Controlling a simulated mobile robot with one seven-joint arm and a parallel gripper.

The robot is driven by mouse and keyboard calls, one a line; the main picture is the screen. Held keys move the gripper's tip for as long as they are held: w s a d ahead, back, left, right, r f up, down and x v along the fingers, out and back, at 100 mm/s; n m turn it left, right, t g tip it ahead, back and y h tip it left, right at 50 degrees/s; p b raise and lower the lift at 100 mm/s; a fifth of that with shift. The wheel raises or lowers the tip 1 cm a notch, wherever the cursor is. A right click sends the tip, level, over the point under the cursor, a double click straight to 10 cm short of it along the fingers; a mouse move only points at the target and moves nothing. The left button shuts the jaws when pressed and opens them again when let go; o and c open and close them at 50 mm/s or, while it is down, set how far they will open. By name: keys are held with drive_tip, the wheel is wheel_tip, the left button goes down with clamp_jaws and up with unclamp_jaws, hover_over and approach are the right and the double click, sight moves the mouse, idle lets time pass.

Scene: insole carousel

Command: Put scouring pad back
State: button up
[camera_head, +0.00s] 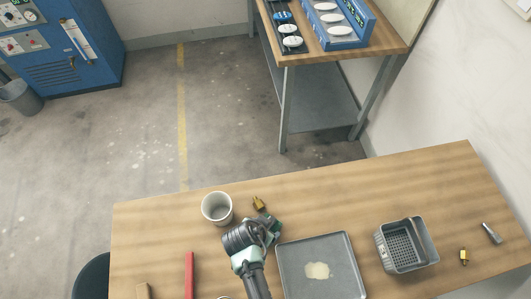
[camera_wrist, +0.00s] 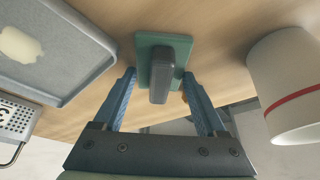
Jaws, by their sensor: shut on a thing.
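The scouring pad (camera_wrist: 145,50) is a green slab with a grey block-shaped grip on it, seen in the wrist view. My gripper (camera_wrist: 160,78) has its two blue fingers on either side of the pad and is shut on it. In the head view my gripper (camera_head: 269,229) is over the wooden table between the white cup and the grey tray, and mostly hides the pad. Whether the pad touches the table top is hard to tell.
A white cup (camera_head: 217,208) stands left of my gripper and a brass piece (camera_head: 259,203) lies just behind it. A grey tray (camera_head: 300,258) with a pale patch lies right. Further right are a grey basket (camera_head: 384,243), a brass padlock (camera_head: 463,257) and a metal piece (camera_head: 491,233).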

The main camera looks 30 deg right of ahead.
drive_tip(key=o, duration=1.2)
drive_tip(key=shift+o, duration=0.2)
